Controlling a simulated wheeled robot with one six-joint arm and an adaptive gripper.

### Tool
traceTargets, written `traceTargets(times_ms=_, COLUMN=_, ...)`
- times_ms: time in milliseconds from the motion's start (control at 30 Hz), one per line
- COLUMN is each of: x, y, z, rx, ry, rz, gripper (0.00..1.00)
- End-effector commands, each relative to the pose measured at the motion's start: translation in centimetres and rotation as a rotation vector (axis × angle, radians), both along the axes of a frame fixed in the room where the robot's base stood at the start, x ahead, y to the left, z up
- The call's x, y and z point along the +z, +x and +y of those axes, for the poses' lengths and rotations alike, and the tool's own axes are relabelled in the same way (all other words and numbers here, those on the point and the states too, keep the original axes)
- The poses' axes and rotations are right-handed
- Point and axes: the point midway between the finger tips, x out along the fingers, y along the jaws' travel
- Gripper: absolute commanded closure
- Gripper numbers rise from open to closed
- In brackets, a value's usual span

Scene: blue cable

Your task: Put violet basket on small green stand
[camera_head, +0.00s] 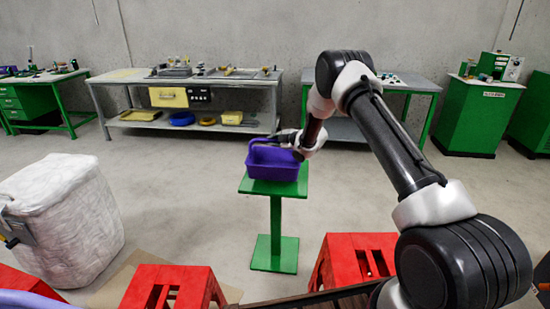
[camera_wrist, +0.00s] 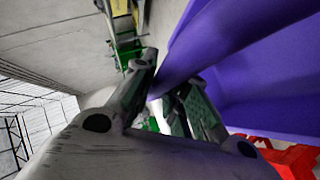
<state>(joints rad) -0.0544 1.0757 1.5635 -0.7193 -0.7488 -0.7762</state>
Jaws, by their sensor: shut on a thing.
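The violet basket (camera_head: 273,165) is at the top of the small green stand (camera_head: 284,188), upright. From the head view I cannot tell whether its full weight rests on the top plate. My gripper (camera_head: 290,139) is at the basket's upper back edge and is shut on its handle. In the wrist view the two fingers of my gripper (camera_wrist: 165,100) close around the violet handle bar (camera_wrist: 210,45), with the basket wall (camera_wrist: 275,75) to the right. The basket's far right corner is partly hidden by my arm.
Red stools (camera_head: 175,288) stand in front of the stand, with another (camera_head: 352,260) at its right. A white wrapped bin (camera_head: 65,215) is at the left. A workbench (camera_head: 185,82) and green cabinets (camera_head: 478,115) line the back. The floor around the stand is mostly clear.

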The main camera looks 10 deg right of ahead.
Motion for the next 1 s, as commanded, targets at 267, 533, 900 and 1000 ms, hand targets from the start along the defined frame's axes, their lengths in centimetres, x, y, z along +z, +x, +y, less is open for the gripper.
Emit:
traceTargets(times_ms=267, x=-2.8, y=0.0, z=0.0, rx=0.0, ry=0.0, rz=-0.001, gripper=1.0)
traceTargets(times_ms=533, x=-4.8, y=0.1, z=0.0, rx=-0.001, ry=0.0, rz=-0.004, gripper=1.0)
traceTargets(times_ms=900, x=-5.1, y=0.0, z=0.0, rx=-0.001, ry=-0.001, rz=-0.002, gripper=0.63)
traceTargets(times_ms=1000, x=-5.1, y=0.0, z=0.0, rx=-0.001, ry=-0.001, rz=-0.002, gripper=0.63)
